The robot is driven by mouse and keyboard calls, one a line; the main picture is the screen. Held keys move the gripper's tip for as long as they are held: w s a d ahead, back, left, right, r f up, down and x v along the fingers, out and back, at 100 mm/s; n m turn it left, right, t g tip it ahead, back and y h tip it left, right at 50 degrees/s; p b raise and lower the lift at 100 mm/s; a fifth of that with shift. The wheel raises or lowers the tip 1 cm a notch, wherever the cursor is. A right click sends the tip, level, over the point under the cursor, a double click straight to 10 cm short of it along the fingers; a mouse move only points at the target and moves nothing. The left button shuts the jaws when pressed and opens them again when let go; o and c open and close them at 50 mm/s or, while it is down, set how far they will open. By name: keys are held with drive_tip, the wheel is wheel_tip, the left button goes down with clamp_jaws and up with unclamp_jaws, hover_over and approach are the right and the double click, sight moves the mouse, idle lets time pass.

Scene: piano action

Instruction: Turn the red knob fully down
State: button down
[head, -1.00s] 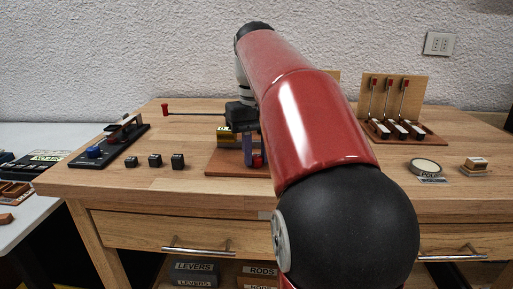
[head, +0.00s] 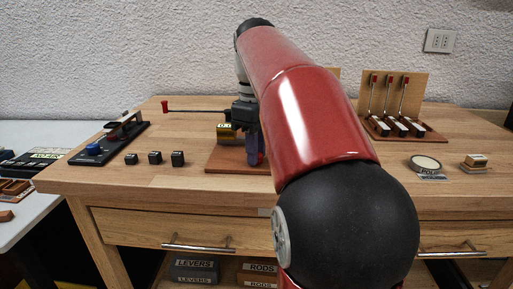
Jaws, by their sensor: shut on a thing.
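My gripper (head: 257,157) is low over a brown base board (head: 222,165) in the middle of the table. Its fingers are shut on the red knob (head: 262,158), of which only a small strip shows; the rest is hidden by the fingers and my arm. A small yellowish box with a lit readout (head: 225,127) stands just left of the gripper; its digits are too small to read surely. The knob's turn position cannot be made out.
A thin rod with a red end (head: 165,105) reaches left behind the gripper. Several small black blocks (head: 154,158), a dark lever board (head: 90,160), a wooden stand with red-tipped rods (head: 422,92) and a round dish (head: 426,163) stand around. The front table strip is clear.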

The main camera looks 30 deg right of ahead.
drive_tip(key=c, duration=2.2)
unclamp_jaws()
drive_tip(key=c, duration=2.2)
unclamp_jaws()
drive_tip(key=c, duration=1.5)
unclamp_jaws()
